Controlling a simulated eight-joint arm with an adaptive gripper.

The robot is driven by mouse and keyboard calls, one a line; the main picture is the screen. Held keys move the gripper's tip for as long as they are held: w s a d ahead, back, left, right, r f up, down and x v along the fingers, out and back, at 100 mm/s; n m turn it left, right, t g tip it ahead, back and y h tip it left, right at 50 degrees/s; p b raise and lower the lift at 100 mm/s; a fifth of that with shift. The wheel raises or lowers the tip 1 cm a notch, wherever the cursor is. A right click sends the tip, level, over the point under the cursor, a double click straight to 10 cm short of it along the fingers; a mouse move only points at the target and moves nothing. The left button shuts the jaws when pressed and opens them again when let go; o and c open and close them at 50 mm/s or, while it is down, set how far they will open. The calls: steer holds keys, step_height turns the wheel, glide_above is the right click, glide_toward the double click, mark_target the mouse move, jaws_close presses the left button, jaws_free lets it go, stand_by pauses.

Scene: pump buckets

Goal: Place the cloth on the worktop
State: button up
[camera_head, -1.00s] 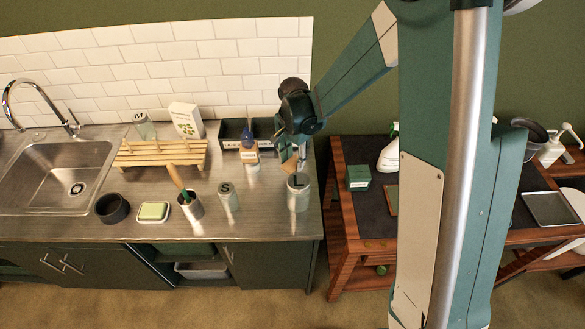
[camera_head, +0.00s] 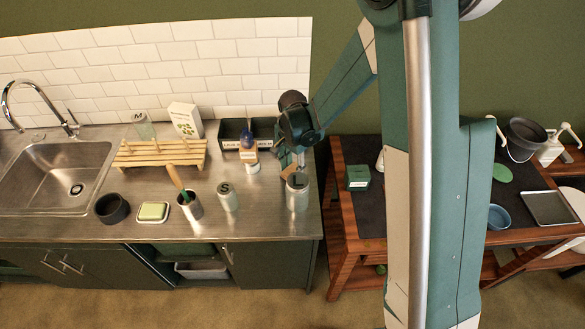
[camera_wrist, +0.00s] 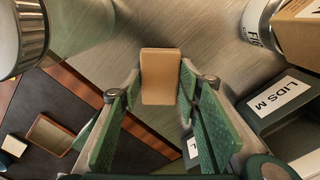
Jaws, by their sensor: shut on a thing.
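My gripper (camera_wrist: 161,92) is shut on a tan, block-shaped folded piece, which I take to be the cloth (camera_wrist: 160,68). In the wrist view the cloth stands out beyond the fingertips, with the steel worktop (camera_wrist: 215,50) behind it. In the head view my gripper (camera_head: 293,163) is over the right end of the worktop (camera_head: 262,215).
An S canister (camera_head: 228,197), a brush cup (camera_head: 190,207) and a soap dish (camera_head: 153,212) are farther left. A wooden cart (camera_head: 345,236) stands beyond the worktop's right edge.

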mark_target(293, 170)
steer(key=shift+f, duration=0.25)
steer(key=o, duration=0.8)
steer(key=shift+r, duration=0.2)
steer(key=shift+r, duration=6)
steer(key=shift+d+r, duration=0.1)
